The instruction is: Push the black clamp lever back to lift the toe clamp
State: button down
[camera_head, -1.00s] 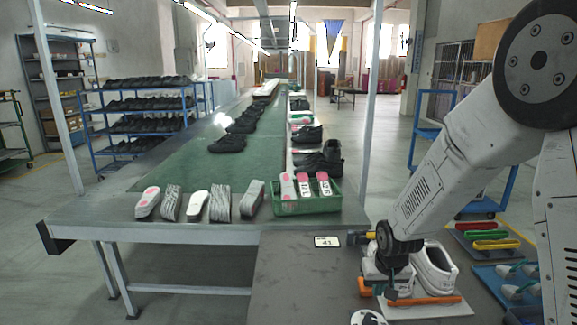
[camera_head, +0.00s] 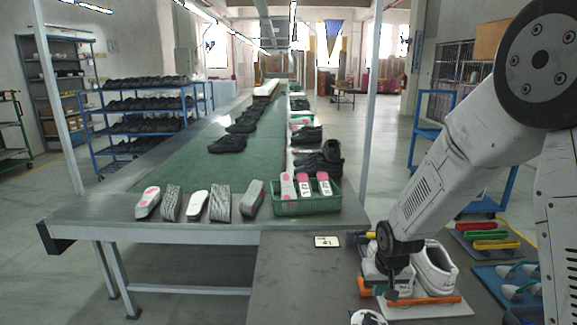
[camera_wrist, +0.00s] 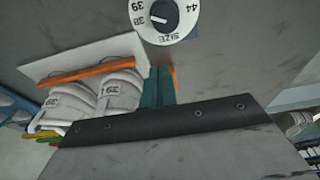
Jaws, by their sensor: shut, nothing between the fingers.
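Two white shoes (camera_head: 435,270) sit on a white plate (camera_head: 432,310) on the grey bench, and they also show in the wrist view (camera_wrist: 120,90) with "39" on them. An orange bar (camera_head: 435,301), which looks like the toe clamp, lies low across their toes; it also shows in the wrist view (camera_wrist: 90,73). My gripper (camera_head: 390,291) is shut and empty, pointing down at the left shoe and hiding part of it. Its teal fingers show in the wrist view (camera_wrist: 159,88) beside the shoes. I cannot make out the black lever clearly; it may be hidden behind my gripper.
A size dial (camera_wrist: 165,18) lies in front of the plate. A black-and-yellow item (camera_head: 360,238) and a "41" card (camera_head: 327,241) are behind. Coloured pieces on a tray (camera_head: 485,240) and a blue tray (camera_head: 510,285) are at right. The bench's left part is clear.

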jog(key=w+v, duration=0.2)
jog(key=v, duration=0.6)
jog(key=shift+s+r, duration=0.35)
jog(key=shift+r, duration=0.3)
jog(key=s+d+r, duration=0.1)
jog(key=s+r, duration=0.4)
jog(key=s, duration=0.5)
jog(key=s+d+r+g, duration=0.1)
jog(key=s+r, duration=0.4)
jog(key=s, duration=0.5)
jog(key=s+d+r, duration=0.1)
jog(key=s+r, duration=0.4)
jog(key=s, duration=0.6)
jog(key=shift+d, duration=0.1)
